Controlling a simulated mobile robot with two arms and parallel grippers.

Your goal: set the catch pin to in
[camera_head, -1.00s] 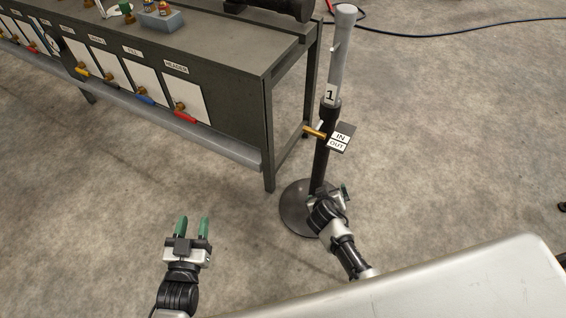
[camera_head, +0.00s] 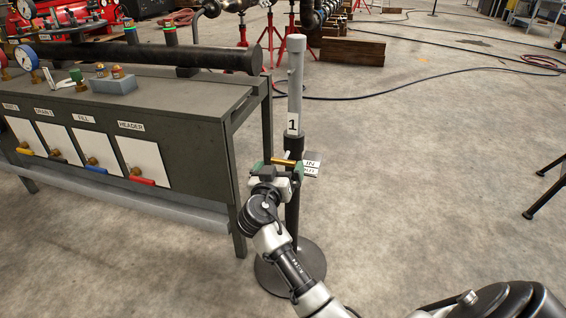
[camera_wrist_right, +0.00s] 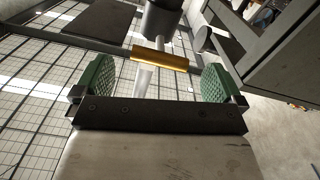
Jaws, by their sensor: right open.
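The catch pin (camera_head: 281,162) is a brass bar on the side of an upright stand (camera_head: 296,95) marked 1, next to a plate (camera_head: 312,163) lettered IN and, partly hidden, OUT. My right gripper (camera_head: 276,171) is at the pin's height, in front of the post. In the right wrist view the brass bar (camera_wrist_right: 160,59) lies across the gap between the green finger pads of my open gripper (camera_wrist_right: 158,72), with no visible contact. The head view hides how far the pin sits in. My left gripper is out of view.
A dark bench (camera_head: 178,125) with labelled white panels, coloured handles and a thick pipe (camera_head: 150,56) stands close left of the stand. The stand's round base (camera_head: 292,272) is on the floor. The floor to the right is mostly clear, with a dark hose (camera_head: 400,90) further back.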

